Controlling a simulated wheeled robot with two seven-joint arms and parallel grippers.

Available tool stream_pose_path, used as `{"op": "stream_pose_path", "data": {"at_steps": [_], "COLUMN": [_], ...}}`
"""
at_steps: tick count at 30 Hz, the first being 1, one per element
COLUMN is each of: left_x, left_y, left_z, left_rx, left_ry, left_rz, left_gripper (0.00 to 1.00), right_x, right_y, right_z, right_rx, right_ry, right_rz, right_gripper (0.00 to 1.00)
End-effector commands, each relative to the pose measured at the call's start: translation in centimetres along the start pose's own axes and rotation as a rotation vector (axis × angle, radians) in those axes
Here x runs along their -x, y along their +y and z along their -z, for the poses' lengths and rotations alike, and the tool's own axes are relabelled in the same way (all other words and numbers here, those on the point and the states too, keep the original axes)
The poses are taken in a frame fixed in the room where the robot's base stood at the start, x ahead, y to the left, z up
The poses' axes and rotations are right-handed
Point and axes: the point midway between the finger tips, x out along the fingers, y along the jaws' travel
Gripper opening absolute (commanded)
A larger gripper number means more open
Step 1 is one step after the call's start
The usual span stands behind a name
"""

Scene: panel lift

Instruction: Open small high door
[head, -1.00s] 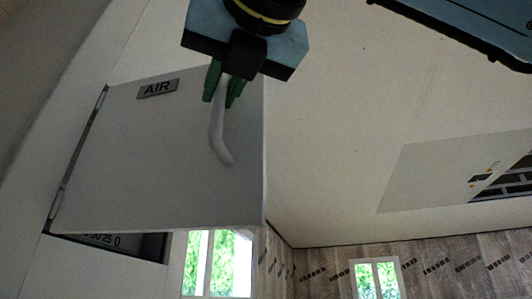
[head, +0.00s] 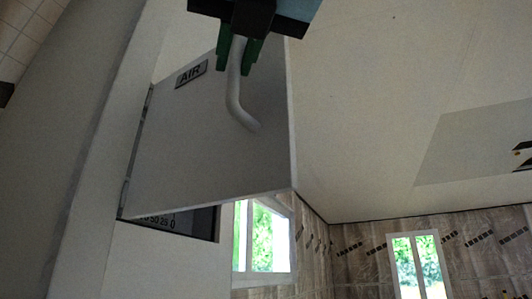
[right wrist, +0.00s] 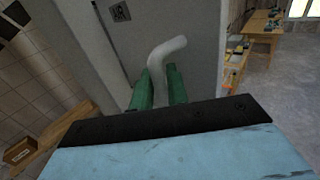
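The small high door (head: 205,145) is a white panel with an "AIR" label (head: 192,73), hinged on its left edge and standing open. Its curved white handle (head: 236,95) points downward in the head view. My right gripper (head: 243,58) has its green fingers on either side of the handle's upper end and looks closed on it. In the right wrist view the green fingers (right wrist: 158,90) flank the handle (right wrist: 163,52), with the door and its label behind. Part of a dark opening with numbers (head: 180,221) shows below the door. My left gripper is not in view.
A white wall (head: 75,140) stands left of the door. Bright windows (head: 262,237) show below and to the right. In the right wrist view, wooden tables (right wrist: 262,28) stand on a grey floor at the upper right, which has free room.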

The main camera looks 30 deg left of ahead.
Motion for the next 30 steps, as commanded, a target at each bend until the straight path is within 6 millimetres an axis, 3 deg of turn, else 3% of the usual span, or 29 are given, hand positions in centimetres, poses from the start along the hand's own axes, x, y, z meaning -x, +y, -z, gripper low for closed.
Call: {"op": "stream_pose_path", "data": {"at_steps": [3,14,30], "left_x": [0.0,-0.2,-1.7], "left_y": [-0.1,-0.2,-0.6], "left_z": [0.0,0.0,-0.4], "left_rx": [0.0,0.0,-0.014], "left_ry": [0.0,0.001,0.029], "left_rz": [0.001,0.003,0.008], "left_gripper": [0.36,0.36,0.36], "right_x": [0.0,0.7,11.3], "right_y": [0.0,-0.1,0.0], "right_z": [0.0,0.0,0.2], "right_rx": [0.0,-0.002,0.0], "right_ry": [0.0,0.0,-0.002], "right_rz": [0.001,0.001,0.001], "right_gripper": [0.3,0.3,0.3]}}
